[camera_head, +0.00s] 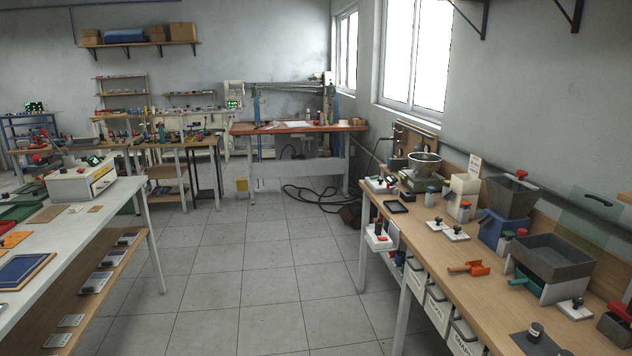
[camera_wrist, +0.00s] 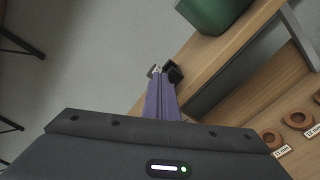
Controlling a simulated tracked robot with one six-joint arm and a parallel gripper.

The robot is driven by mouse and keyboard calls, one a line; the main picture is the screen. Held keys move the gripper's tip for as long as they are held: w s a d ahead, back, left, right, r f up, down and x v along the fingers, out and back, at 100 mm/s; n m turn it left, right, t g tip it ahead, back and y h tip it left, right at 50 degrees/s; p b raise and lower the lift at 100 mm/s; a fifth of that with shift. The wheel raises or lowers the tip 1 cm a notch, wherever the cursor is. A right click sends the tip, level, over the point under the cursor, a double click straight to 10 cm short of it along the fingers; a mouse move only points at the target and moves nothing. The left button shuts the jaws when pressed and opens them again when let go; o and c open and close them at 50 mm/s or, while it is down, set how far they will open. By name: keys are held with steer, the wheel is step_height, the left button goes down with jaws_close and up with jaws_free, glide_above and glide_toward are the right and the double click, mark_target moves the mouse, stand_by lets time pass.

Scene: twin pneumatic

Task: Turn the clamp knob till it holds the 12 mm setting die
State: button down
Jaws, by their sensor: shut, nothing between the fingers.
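In the wrist view my gripper (camera_wrist: 165,72) has long purple fingers, which are shut with nothing between them. The tips are over the edge of a wooden bench (camera_wrist: 262,86); whether they touch anything is not clear. Two copper-brown rings lie on the wood at the lower right, the upper ring (camera_wrist: 298,118) and the lower ring (camera_wrist: 272,139). My gripper is not in the head view.
A green container (camera_wrist: 213,12) stands on the bench at the top of the wrist view. In the head view, a wooden bench (camera_head: 455,268) with hoppers and tools runs along the right. A white-topped bench (camera_head: 120,192) stands at left. The tiled floor (camera_head: 250,265) between them is clear.

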steer(key=shift+s+f, duration=0.3)
steer(key=shift+f, duration=0.6)
steer(key=shift+s+d, duration=0.1)
steer(key=shift+s+r, duration=0.2)
steer(key=shift+s, duration=0.1)
stand_by(0.4)
steer(key=a, duration=0.4)
steer(key=s+a, duration=0.1)
steer(key=a, duration=0.1)
stand_by(0.4)
